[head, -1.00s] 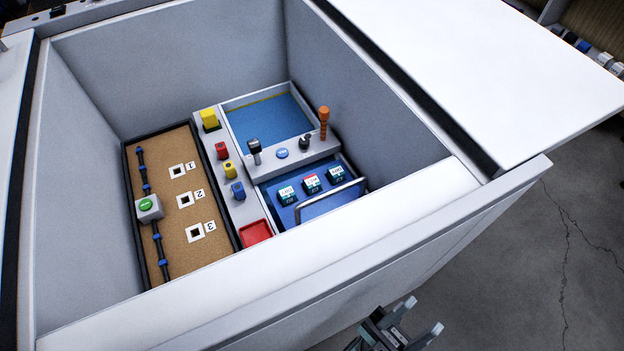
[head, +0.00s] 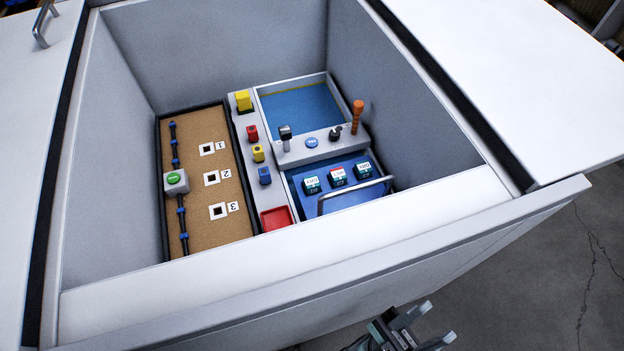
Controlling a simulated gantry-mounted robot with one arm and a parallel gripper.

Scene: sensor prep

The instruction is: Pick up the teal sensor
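Three small block sensors sit in a row in the blue-floored drawer: a left one (head: 312,186), a middle one (head: 338,176) and a right one (head: 363,170). All have dark teal bodies. The left and right ones have white labels with teal; the middle label is white and red. The label print is too small to read. My gripper (head: 437,322) is outside the bin, below its front wall at the bottom edge of the picture. Its two fingers are apart with nothing between them.
The blue drawer (head: 325,208) has a raised metal handle (head: 355,190) at its front. High white walls (head: 300,270) surround the workspace. Left are a brown board (head: 205,135) with three numbered sockets, a green button (head: 174,178), coloured blocks and a red tray (head: 276,218).

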